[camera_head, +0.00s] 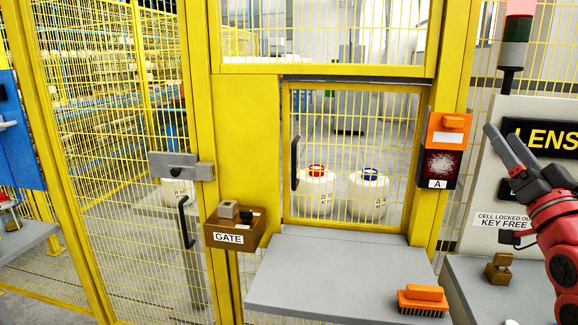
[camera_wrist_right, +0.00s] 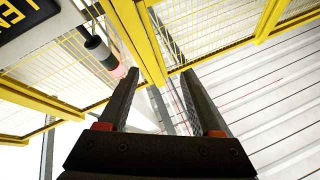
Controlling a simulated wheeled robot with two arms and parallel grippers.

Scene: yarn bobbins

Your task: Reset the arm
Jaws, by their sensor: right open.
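My right gripper (camera_head: 514,152) is raised at the right side of the head view, in front of the grey panel with the LENS sign, on the end of my red arm. In the right wrist view the same gripper (camera_wrist_right: 166,95) has its two dark fingers spread apart with nothing between them. Beyond the fingers that view shows yellow fence bars and a pale ribbed surface. My left gripper is not in the head view.
A grey shelf (camera_head: 330,280) below the mesh hatch bears an orange brush (camera_head: 423,300). A brown GATE box (camera_head: 235,232) hangs left of it. Two bobbins, red-topped (camera_head: 316,185) and blue-topped (camera_head: 369,192), stand behind the mesh. A signal tower (camera_head: 514,45) rises above my right gripper.

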